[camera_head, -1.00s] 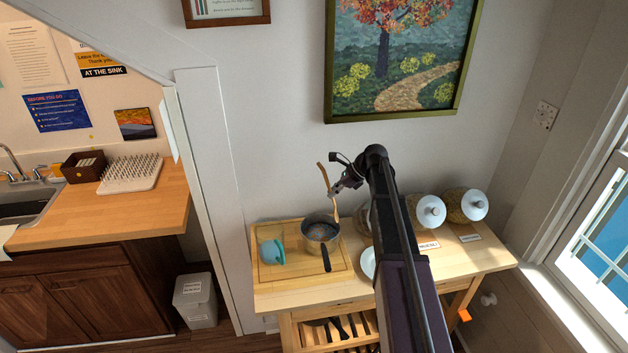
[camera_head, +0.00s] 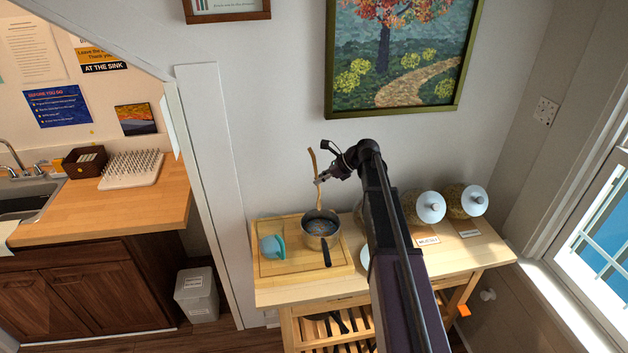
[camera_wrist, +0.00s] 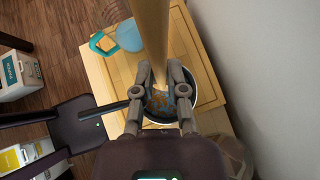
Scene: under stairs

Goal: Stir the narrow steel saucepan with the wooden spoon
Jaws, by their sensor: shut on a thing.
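The steel saucepan (camera_head: 318,241) stands on the wooden board on the small table, its dark handle pointing toward the front. Orange and blue bits show inside it. My gripper (camera_head: 322,180) is shut on the wooden spoon (camera_head: 314,166), above the pan. The spoon is nearly upright, and its lower end reaches down to the pan's opening. In the wrist view the spoon (camera_wrist: 150,35) runs between the fingers (camera_wrist: 160,88) over the saucepan (camera_wrist: 207,85). The spoon's tip is hidden there, so I cannot tell how deep it is.
The wooden board (camera_head: 275,270) also holds a teal and pale blue cup-like item (camera_head: 271,248) left of the pan. Lidded glass jars (camera_head: 430,207) stand to the right on the table. The wall is close behind. A white bin (camera_head: 196,295) stands on the floor at left.

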